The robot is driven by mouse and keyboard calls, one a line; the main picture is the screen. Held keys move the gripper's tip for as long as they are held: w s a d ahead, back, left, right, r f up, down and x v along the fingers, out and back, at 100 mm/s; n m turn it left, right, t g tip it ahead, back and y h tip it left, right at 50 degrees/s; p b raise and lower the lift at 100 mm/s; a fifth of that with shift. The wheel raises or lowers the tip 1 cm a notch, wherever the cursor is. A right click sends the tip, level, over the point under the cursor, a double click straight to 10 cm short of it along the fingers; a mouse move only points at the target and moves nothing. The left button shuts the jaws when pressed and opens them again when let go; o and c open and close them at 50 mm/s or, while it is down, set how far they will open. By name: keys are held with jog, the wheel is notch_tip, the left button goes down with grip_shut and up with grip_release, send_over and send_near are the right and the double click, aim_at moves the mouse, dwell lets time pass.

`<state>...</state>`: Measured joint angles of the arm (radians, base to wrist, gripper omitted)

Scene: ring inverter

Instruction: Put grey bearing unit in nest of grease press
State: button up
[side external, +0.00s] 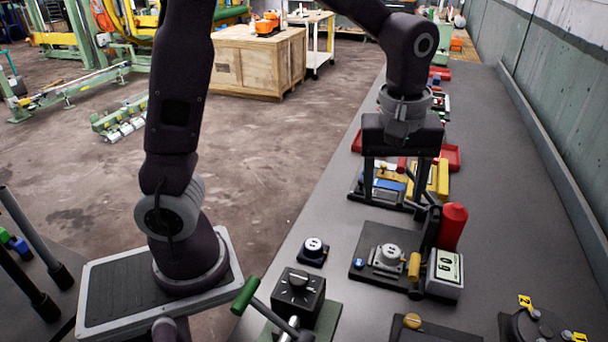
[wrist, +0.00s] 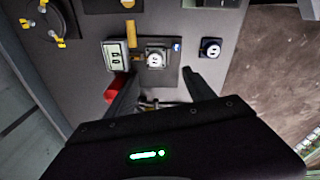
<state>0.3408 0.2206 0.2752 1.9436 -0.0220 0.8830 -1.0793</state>
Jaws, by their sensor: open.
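My gripper (side external: 393,203) is open and empty, its fingers pointing down above the bench, behind the grease press in the side view. In the wrist view, the fingertips (wrist: 161,73) are wide apart. The grease press has a dark base plate (side external: 366,275), a red cylinder (side external: 453,226) and a yellow handle (side external: 414,266). A grey round unit with a light top (side external: 388,257) sits on this plate; it also shows in the wrist view (wrist: 156,57). A similar unit on a small dark pad (side external: 314,248) stands apart to the left. I cannot tell which is the bearing unit.
A white display box (side external: 445,271) stands at the plate's right. A black box with a knob (side external: 299,290) and a green-handled lever (side external: 245,296) stand in front. Red, yellow and blue parts (side external: 390,186) lie near my fingers. A wall runs along the right.

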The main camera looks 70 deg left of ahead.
jog(key=s+a+r+m+t, duration=0.1)
jog(key=s+r+m+t, duration=0.1)
jog(key=s+m, duration=0.3)
jog(key=s+a+r+m+t, duration=0.1)
jog(key=s+r+m, duration=0.3)
jog(key=s, duration=1)
jog(key=m+t, duration=0.1)
jog(key=m, duration=0.1)
jog(key=shift+a+r+m, duration=0.25)
jog(key=shift+a+m, duration=0.05)
jog(key=shift+a, duration=0.05)
